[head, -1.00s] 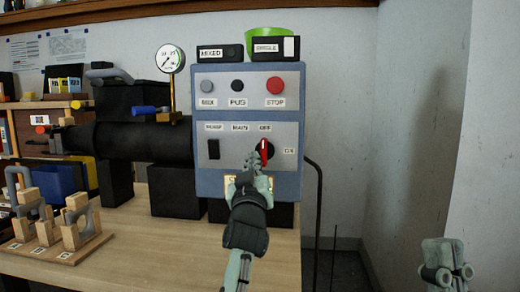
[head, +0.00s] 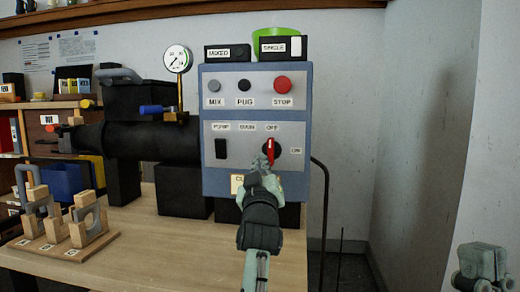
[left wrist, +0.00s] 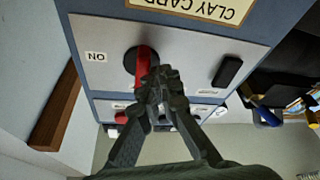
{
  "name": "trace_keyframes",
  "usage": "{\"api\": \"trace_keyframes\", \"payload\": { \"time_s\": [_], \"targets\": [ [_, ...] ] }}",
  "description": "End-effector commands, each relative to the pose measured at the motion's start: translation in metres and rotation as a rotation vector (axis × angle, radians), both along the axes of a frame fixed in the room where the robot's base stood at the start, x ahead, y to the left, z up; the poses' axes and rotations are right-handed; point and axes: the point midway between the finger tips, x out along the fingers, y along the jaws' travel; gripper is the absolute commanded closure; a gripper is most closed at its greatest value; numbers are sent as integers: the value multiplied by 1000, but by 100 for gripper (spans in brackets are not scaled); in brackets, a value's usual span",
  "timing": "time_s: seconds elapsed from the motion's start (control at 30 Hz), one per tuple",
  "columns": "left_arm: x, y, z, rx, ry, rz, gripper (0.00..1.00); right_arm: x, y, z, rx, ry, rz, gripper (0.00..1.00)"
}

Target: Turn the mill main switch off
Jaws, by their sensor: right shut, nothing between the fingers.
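The main switch (head: 270,150) is a black round dial with a red handle on the blue control box (head: 207,185). Its handle stands upright, pointing to the OFF label (head: 272,127); the ON label (head: 296,150) is to its right. The switch also shows upside down in the left wrist view (left wrist: 143,62). My left gripper (head: 261,166) is at the handle's lower left. In the left wrist view its fingertips (left wrist: 160,82) are together, right beside the handle; whether they touch it I cannot tell. My right gripper (head: 480,262) is shut and empty at the lower right, away from the box.
A black rocker switch (head: 221,148) is left of the main switch. MIX, PUG and red STOP (head: 283,83) buttons are above. A black mill barrel (head: 150,141) extends left. A wooden stand (head: 72,252) with shackle-like pieces is on the table. A dark bent pipe (head: 325,200) rises right of the box.

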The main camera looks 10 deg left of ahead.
Motion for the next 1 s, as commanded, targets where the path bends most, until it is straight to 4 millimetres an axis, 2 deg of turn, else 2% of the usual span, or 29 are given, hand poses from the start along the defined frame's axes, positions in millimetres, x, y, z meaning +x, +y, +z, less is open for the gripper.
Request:
{"api": "trace_keyframes", "payload": {
  "time_s": [0.03, 0.23, 0.6, 0.73, 0.77, 0.83, 0.87, 0.93, 0.97, 1.0],
  "targets": [
    [1, -7, -2, -1, 4, -13, 100, 0, 0, 0, 0, 1, 0, 100],
    [1, -7, 6, 0, 1, -12, 100, 1, 0, -2, -1, 7, -1, 100],
    [-1, -3, 77, -2, -8, -7, 100, 1, 0, -1, -1, 5, 0, 100],
    [-1, -1, 92, -1, -5, -4, 100, 0, 0, -1, -1, 5, 0, 100],
    [-1, 0, 95, -1, -4, -4, 99, 0, 0, -1, -1, 5, 0, 100],
    [-1, 0, 101, 9, -2, 1, 90, 3, 1, -1, -6, 16, -1, 100],
    [-1, 1, 103, 23, 1, 5, 86, 7, 2, -1, -11, 32, -2, 100],
    [-2, 1, 110, 94, 14, 24, 78, 28, 7, -6, -43, 113, -9, 100],
    [-2, 1, 114, 143, 21, 37, 74, 41, 9, -10, -64, 168, -13, 100],
    [-3, 0, 118, 227, 36, 57, 69, 62, 13, -19, -98, 261, -21, 100]
  ]
}}
